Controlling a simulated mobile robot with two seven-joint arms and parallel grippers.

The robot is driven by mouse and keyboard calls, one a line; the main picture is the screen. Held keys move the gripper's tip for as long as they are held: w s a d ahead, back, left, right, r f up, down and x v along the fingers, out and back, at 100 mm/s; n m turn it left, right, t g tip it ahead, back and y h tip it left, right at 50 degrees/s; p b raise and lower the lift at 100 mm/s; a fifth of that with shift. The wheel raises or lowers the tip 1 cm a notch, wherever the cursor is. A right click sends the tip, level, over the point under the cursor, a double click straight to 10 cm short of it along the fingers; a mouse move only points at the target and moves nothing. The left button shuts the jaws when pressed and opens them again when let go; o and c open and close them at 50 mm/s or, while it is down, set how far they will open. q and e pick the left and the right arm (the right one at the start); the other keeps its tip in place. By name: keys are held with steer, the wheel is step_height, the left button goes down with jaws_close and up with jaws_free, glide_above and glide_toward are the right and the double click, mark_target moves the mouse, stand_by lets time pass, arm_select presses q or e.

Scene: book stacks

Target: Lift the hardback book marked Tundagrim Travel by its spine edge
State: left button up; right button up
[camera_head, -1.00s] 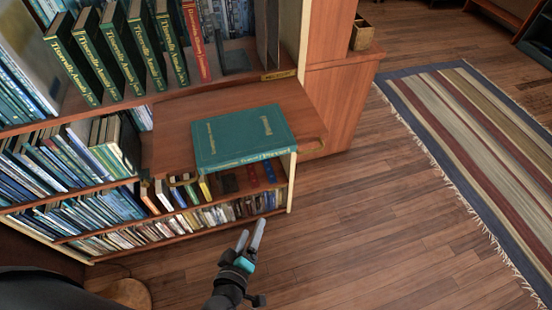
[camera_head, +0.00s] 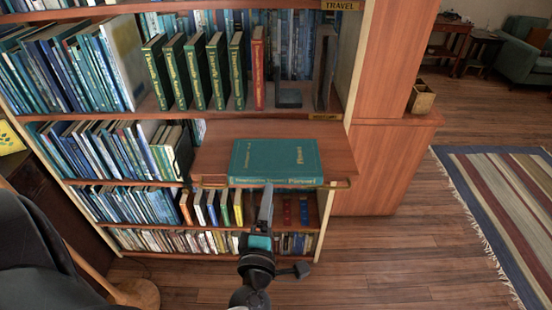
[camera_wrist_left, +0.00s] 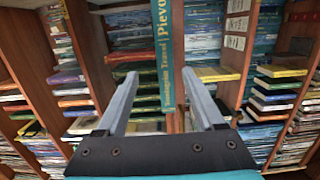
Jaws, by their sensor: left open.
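The teal hardback book (camera_head: 275,158) lies flat on a pull-out wooden shelf, its lettered spine facing me and overhanging or flush with the shelf's front edge; I cannot tell which. In the left wrist view its teal spine (camera_wrist_left: 164,50) runs upright in the picture, with gold lettering including "Travel". My left gripper (camera_head: 267,192) is in front of the spine, the fingertips overlapping its lower edge in the head view. In the wrist view the open fingers (camera_wrist_left: 160,85) stand on either side of the spine, with nothing clearly gripped. My right gripper is not visible.
The pull-out shelf (camera_head: 215,150) juts from a bookcase. Several upright dark green books (camera_head: 195,72) and a red book (camera_head: 258,68) stand above it. More books fill the lower shelves. Open wooden floor (camera_head: 400,255) and a striped rug (camera_head: 510,205) lie to the right.

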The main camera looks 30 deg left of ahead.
mark_target(273, 180)
arm_select(q)
steer(key=shift+f+x, duration=0.2)
steer(key=shift+x, duration=1.9)
steer(key=shift+f+x, duration=0.2)
steer(key=shift+x, duration=1.9)
jaws_close()
steer(key=shift+r, duration=0.15)
